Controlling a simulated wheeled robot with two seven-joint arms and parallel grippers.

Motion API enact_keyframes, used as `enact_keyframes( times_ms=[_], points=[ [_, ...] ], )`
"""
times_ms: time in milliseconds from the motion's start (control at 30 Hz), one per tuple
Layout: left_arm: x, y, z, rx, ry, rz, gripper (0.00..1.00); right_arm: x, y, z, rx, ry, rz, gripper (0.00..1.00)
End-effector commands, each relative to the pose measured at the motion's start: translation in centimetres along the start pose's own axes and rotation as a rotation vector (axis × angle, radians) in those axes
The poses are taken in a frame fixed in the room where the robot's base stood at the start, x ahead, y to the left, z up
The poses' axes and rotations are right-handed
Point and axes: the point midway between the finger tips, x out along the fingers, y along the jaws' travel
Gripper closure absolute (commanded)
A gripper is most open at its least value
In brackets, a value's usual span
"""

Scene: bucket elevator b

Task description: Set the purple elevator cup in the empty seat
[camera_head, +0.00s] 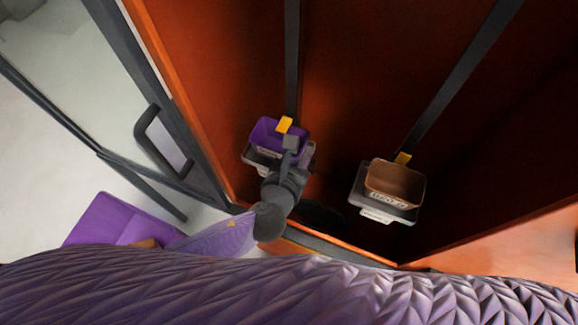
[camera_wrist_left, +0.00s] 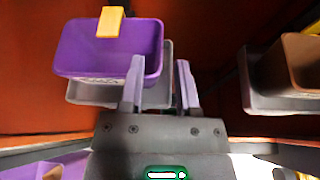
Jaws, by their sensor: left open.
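The purple elevator cup (camera_head: 268,134) sits in a grey seat (camera_head: 254,158) on the left belt inside the orange housing. A yellow tab (camera_head: 285,124) is at its back edge. In the left wrist view the cup (camera_wrist_left: 85,50) rests in the grey seat (camera_wrist_left: 90,96), slightly tilted in the picture. My left gripper (camera_head: 299,150) is at the cup's right front side. In the left wrist view its two fingers (camera_wrist_left: 160,85) are apart with nothing between them; the left finger overlaps the cup's right edge. Whether it touches cannot be told. My right gripper is not in view.
A brown cup (camera_head: 395,182) sits in another grey seat (camera_head: 376,216) on the right belt. A glazed door with a dark handle (camera_head: 160,140) stands open at left. A purple box (camera_head: 115,220) is lower left.

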Motion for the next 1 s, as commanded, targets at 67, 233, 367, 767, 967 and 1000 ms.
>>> enact_keyframes(
  times_ms=[67, 233, 367, 767, 967, 1000],
  points=[
    [-2.0, 0.0, 0.2, -0.001, 0.002, -0.002, 0.59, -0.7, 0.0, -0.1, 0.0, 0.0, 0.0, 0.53],
    [-5.7, 0.0, 0.1, -0.001, 0.002, -0.002, 0.59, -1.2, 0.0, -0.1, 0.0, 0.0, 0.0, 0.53],
    [-7.3, 0.0, 0.1, -0.001, 0.0, -0.001, 0.59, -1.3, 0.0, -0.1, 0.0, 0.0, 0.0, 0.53],
    [-6.5, 5.2, -17.9, -1.148, 0.446, 0.392, 0.59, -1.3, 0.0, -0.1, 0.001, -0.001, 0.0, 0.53],
    [-17.4, 4.3, -33.3, -2.516, 0.301, 1.37, 0.59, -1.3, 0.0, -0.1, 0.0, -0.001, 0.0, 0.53],
    [-19.1, 3.6, -34.5, -2.643, 0.212, 1.511, 0.59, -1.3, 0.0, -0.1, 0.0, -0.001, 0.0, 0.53]
  ],
)
